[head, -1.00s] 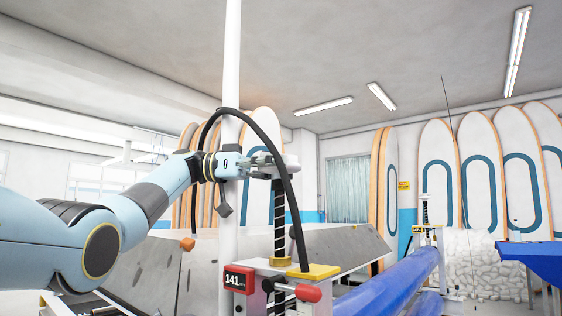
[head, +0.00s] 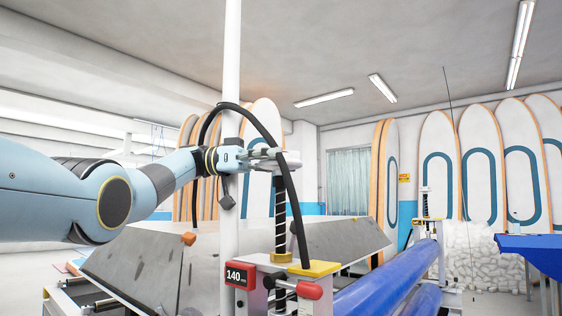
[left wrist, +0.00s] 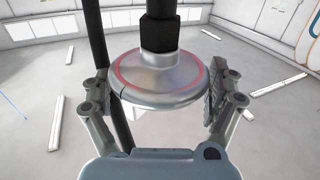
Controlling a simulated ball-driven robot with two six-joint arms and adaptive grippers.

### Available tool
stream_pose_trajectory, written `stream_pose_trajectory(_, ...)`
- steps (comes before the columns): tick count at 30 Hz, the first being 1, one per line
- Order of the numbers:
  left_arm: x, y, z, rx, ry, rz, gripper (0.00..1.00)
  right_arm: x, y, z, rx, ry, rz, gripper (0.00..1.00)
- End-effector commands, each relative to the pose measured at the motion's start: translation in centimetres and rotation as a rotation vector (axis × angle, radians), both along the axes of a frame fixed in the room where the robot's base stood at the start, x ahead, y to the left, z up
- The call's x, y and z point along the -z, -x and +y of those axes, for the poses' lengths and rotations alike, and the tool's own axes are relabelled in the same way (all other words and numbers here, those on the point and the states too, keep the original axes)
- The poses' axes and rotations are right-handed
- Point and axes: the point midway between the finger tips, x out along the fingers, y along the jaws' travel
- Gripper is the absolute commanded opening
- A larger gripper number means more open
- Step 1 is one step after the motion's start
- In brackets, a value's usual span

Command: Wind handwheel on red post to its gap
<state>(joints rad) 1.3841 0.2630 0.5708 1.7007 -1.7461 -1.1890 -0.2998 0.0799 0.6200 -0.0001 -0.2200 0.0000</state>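The handwheel (left wrist: 158,78) is a silver disc with a red ring, seen in the left wrist view between the fingers of my left gripper (left wrist: 160,95). In the head view the left gripper (head: 268,156) is at the wheel, at the top of a black threaded screw (head: 281,215). The post below has a red display (head: 240,276) reading 140, a yellow top plate (head: 313,268) and a red knob (head: 309,291). My right gripper is out of view.
A white pole (head: 232,60) and a curved black hose (head: 290,190) are close to the left gripper. A grey slanted block (head: 150,262) lies behind the post. Blue rolls (head: 385,285) run to a second post (head: 424,232). Boards stand along the wall.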

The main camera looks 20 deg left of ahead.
Motion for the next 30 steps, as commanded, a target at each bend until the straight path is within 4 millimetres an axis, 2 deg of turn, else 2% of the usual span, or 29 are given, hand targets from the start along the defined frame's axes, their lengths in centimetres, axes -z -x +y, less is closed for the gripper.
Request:
stream_pose_trajectory(19,0.8,0.1,-0.1,-0.021,-0.006,0.007,1.0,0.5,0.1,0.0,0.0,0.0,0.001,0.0)
stream_pose_trajectory(30,1.0,0.1,-0.1,-0.224,-0.005,0.006,1.0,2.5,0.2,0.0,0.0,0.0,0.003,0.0)
